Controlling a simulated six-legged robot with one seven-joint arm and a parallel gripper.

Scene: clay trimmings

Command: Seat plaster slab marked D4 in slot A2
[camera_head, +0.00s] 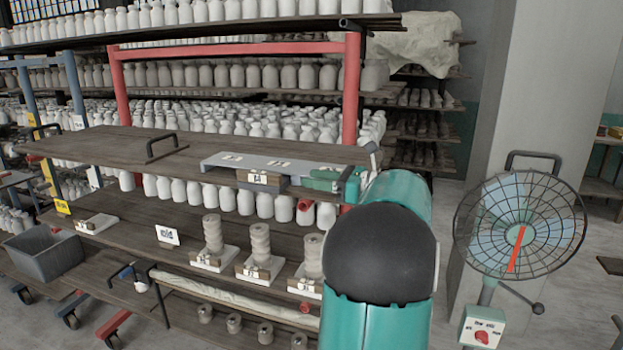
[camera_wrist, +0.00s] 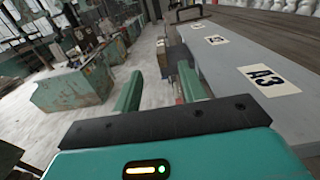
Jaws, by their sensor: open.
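My gripper (camera_head: 308,180) is at the right end of a grey board (camera_head: 225,163) on the upper shelf. In the wrist view my gripper (camera_wrist: 160,72) has its fingers apart, with only floor and background between them. The board carries white labels; the nearest in the wrist view reads A3 (camera_wrist: 268,80), and the others are too small to read. A brown block with a white label (camera_head: 258,178) sits at the board's front edge, left of my fingertips; its marking is unclear. Several pale slabs (camera_head: 228,258) with stacked clay rings stand on the lower shelf. No D4 mark is readable.
A lone pale slab (camera_head: 96,223) and a grey bin (camera_head: 42,252) are at the lower left. A small white sign (camera_head: 167,235) stands on the lower shelf. A red post (camera_head: 350,90) rises behind my arm. A caged fan (camera_head: 520,225) stands at right.

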